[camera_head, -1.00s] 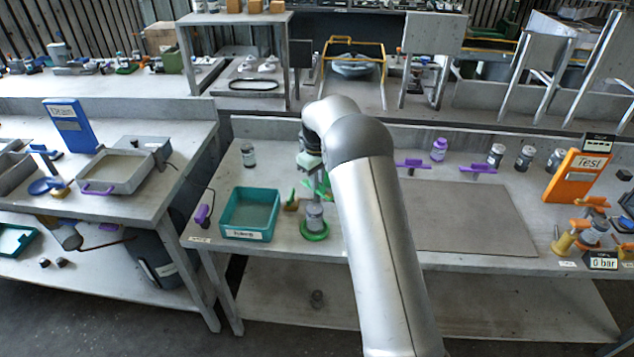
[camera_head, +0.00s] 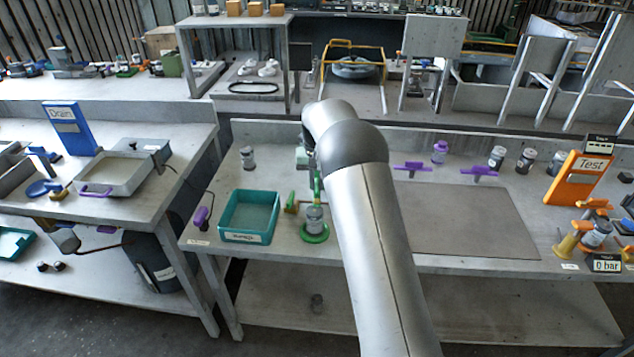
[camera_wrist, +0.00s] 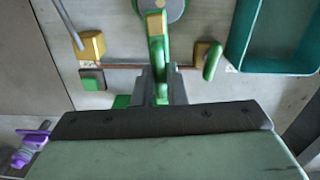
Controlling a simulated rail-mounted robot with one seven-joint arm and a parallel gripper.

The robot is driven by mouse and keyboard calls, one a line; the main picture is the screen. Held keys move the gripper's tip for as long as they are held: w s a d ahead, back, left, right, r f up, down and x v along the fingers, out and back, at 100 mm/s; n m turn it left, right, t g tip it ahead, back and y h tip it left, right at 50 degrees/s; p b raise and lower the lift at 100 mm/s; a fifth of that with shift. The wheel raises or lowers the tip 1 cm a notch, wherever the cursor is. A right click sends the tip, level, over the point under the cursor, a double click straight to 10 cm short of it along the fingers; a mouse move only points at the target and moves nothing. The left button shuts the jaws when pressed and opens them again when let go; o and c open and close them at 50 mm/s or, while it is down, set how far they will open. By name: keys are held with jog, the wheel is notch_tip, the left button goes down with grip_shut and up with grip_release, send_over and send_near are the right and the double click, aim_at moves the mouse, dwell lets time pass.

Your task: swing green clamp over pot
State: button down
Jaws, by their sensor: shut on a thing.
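A grey cylindrical pot (camera_head: 314,219) stands in a green ring base (camera_head: 315,236) on the middle bench. In the wrist view, the pot (camera_wrist: 174,8) is cut off by the top edge. The green clamp (camera_head: 317,187) shows as a narrow upright strip just behind the pot. In the wrist view, my gripper (camera_wrist: 161,88) has its grey fingers shut on the green clamp bar (camera_wrist: 160,62). The bar's yellow end (camera_wrist: 155,24) points at the pot and overlaps its near edge in that view. Contact with the pot cannot be told. My arm hides part of the area.
A teal tray (camera_head: 222,222) stands left of the pot. A green lever on a tan block (camera_head: 291,204) is close to the clamp. In the wrist view, a reddish rod (camera_wrist: 122,66) runs crosswise by the clamp. A grey mat (camera_head: 470,225) lies right of my arm.

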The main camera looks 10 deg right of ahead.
jog(key=shift+m, duration=0.4)
jog(key=c, duration=1.5)
grip_release()
jog(key=shift+o, duration=0.2)
notch_tip(320, 180, up, 18)
jog(key=shift+f+b, duration=0.25)
jog(key=shift+b, duration=0.1)
